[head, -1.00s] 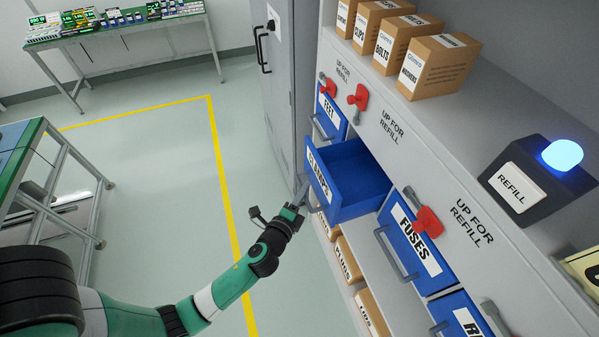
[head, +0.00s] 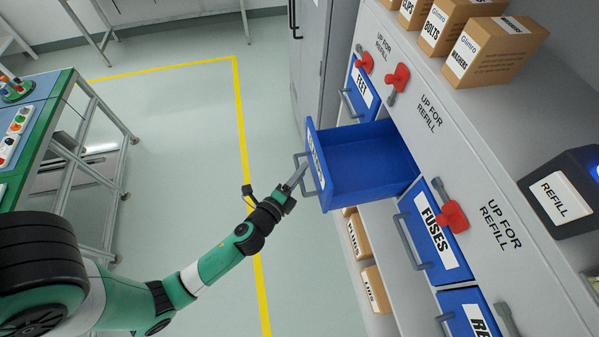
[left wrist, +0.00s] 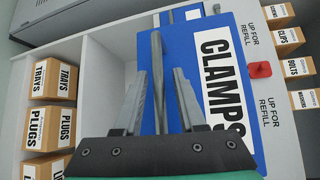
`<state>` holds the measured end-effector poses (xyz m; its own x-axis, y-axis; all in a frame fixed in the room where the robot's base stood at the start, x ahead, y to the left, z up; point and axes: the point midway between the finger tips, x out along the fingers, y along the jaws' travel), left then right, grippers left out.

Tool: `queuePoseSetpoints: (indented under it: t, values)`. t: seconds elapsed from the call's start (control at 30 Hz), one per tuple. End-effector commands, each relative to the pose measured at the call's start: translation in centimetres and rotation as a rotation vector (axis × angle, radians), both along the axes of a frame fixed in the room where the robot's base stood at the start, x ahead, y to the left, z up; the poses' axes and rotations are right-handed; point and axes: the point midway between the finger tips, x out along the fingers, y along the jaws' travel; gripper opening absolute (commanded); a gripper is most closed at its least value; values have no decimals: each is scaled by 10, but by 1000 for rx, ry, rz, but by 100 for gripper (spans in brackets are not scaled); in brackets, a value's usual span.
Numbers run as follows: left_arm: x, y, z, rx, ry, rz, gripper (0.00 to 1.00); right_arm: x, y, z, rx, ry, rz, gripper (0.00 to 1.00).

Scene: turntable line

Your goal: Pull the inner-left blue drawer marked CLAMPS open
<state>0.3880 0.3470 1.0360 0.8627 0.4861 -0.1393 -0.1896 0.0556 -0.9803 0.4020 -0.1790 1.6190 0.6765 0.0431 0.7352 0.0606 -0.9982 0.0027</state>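The blue CLAMPS drawer (head: 352,192) stands well out from the cabinet in the head view, and its inside looks empty. In the left wrist view its front (left wrist: 222,75) shows the CLAMPS label. Its grey bar handle (head: 304,176) is on the front. My left gripper (head: 298,178) is at this handle. In the left wrist view the handle bar (left wrist: 158,50) passes between the left gripper's two fingers (left wrist: 160,85), with visible gaps, so the fingers look open around it. My right gripper is not in view.
Closed blue FEET (head: 363,86) and FUSES (head: 432,232) drawers flank it, with red latches (head: 398,80) on the cabinet. Cardboard boxes (head: 495,52) stand on top, others (head: 357,235) below. The floor left of the drawer is clear up to a green-edged bench (head: 58,95).

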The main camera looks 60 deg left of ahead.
Motion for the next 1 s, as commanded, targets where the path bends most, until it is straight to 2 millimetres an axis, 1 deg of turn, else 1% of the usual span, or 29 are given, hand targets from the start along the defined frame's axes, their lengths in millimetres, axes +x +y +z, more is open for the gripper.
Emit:
queuePoseSetpoints:
  t: [0.27,0.37,0.47,0.57,0.7,0.8,1.0]
  values:
    - [0,0,-1,0,1,1,46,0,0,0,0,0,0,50]
    - [-4,-2,-1,-1,2,0,46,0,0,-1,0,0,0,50]
    - [-15,-9,0,-1,3,-2,46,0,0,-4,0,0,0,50]
    - [-33,-20,1,-1,3,-5,46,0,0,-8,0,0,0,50]
    - [-64,-39,5,-1,5,-9,46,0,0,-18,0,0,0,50]
    - [-82,-49,10,-1,3,-8,46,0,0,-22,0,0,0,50]
    - [-98,-56,15,0,2,-2,46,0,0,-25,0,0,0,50]
